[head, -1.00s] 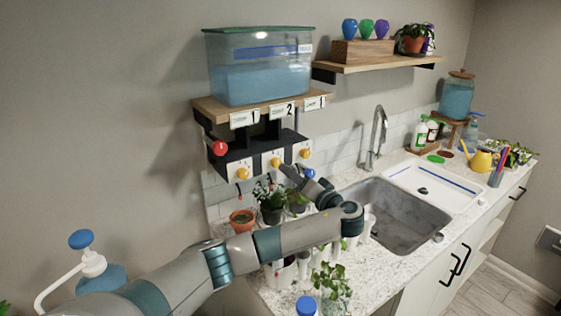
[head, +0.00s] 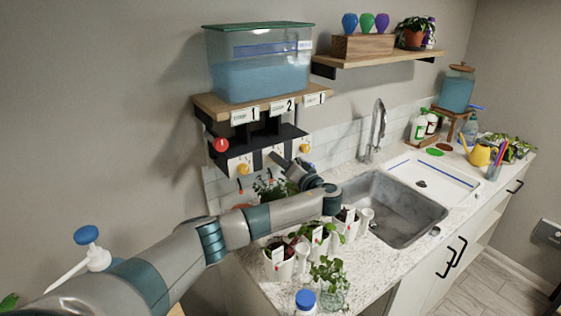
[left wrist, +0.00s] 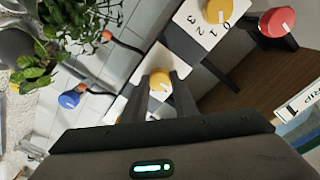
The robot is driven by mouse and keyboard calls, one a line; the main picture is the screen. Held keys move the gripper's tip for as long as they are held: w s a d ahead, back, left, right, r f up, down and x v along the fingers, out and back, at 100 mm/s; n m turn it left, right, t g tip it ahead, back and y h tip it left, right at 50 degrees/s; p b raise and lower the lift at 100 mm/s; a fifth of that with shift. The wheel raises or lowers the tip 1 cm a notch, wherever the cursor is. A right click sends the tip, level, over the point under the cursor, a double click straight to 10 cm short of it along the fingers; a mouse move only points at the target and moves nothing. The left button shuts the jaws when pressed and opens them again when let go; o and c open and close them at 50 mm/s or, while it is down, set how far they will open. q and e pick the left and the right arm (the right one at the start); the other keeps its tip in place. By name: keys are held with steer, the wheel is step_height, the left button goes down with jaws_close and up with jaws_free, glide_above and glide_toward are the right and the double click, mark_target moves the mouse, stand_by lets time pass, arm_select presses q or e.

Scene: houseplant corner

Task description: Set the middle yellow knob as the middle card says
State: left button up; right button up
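The middle card (head: 283,106) reads 2 and hangs on the shelf front under the water tank. My left gripper (left wrist: 160,92) is open, with one finger on each side of a yellow knob (left wrist: 159,79) on a white plate. Whether the fingers touch it, and where its pointer stands, I cannot tell. In the head view my left gripper (head: 274,158) covers the middle knob. The left yellow knob (head: 243,169) and right yellow knob (head: 303,148) show on either side. My right gripper is not in view.
A red knob (head: 221,145) is at the left end of the black rack. The clear tank (head: 258,75) stands above. Potted plants (head: 280,262) crowd the counter below my left arm. The sink (head: 395,205) is to the right. A blue-capped bottle (head: 306,301) stands in front.

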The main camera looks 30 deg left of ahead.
arm_select(q)
steer(key=c, duration=0.4)
steer(key=shift+m, duration=0.5)
steer(key=shift+f+m+g+p, duration=0.1)
steer(key=shift+m+g+p, duration=0.3)
steer(key=shift+m+p, duration=5.05)
steer(key=m+b, duration=0.3)
steer(key=shift+m, duration=0.35)
steer(key=o, duration=1.1)
steer(key=shift+w, duration=0.1)
